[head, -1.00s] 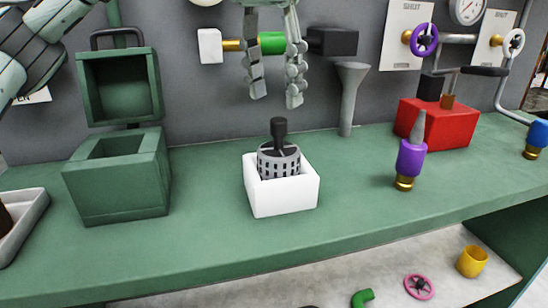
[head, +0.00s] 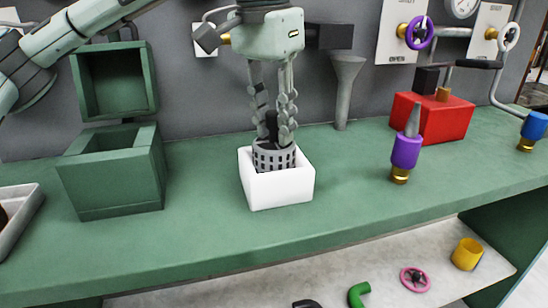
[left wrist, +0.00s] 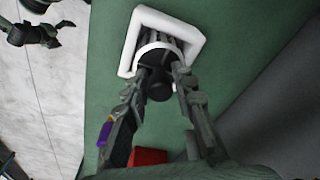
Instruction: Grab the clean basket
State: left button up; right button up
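The clean basket is a grey slotted basket (head: 274,156) with a dark upright handle (head: 271,124). It sits in a white square box (head: 277,188) on the green bench. My left gripper (head: 275,138) points down over it, with its fingers on either side of the handle. In the left wrist view, the gripper (left wrist: 160,85) is open, and the handle's dark round top (left wrist: 159,88) lies between the fingers with gaps visible. The white box rim (left wrist: 131,45) frames the basket there. A dark jointed shape at that view's top left may be my right gripper; its state is unclear.
A green open-lidded box (head: 113,180) stands left, a grey tray (head: 18,222) at the far left. A purple nozzle (head: 405,152) and red box (head: 440,117) stand right. A grey funnel (head: 345,80) is behind. The bench's front is clear.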

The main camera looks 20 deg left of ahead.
pick_arm(q)
grip_shut()
